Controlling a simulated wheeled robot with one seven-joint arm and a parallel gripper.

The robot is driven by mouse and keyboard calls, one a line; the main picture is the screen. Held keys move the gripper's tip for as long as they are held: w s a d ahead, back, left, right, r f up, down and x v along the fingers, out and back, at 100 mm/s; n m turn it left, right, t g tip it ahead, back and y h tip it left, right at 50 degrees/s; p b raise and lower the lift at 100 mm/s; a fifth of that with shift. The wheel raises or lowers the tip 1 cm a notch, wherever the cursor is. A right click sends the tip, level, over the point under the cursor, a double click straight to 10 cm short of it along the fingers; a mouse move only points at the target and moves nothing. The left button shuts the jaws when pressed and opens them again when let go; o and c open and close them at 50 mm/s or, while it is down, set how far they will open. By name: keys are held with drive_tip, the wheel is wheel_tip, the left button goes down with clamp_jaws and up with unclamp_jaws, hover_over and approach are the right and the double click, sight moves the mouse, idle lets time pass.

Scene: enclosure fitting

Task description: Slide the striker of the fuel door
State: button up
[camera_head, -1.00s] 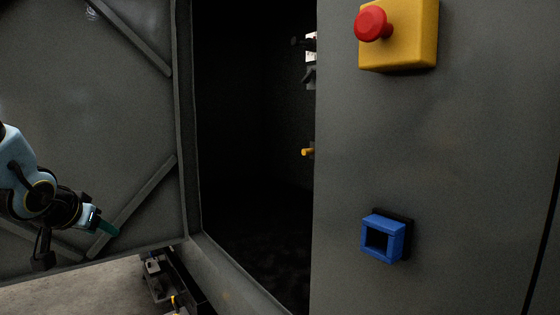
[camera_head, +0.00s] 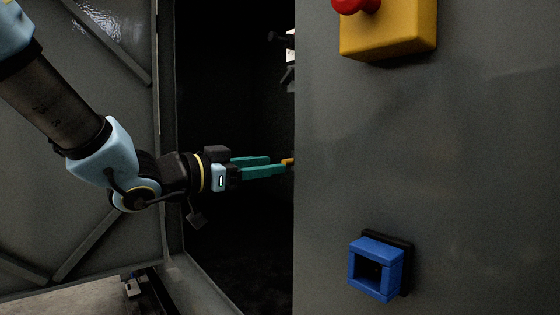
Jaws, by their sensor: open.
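The fingers are open. The large grey door (camera_head: 110,165) with diagonal ribs stands open at the left, partly behind my arm.
The grey front panel (camera_head: 460,170) fills the right side. It carries a yellow box (camera_head: 395,28) with a red button (camera_head: 352,5) above and a blue square socket (camera_head: 377,267) below. Dark fittings (camera_head: 285,75) sit inside the opening, above the peg.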

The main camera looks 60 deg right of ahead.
sight(281, 162)
drive_tip(key=shift+p+x, duration=0.3)
drive_tip(key=shift+x, duration=1.8)
drive_tip(key=shift+c, duration=0.2)
clamp_jaws()
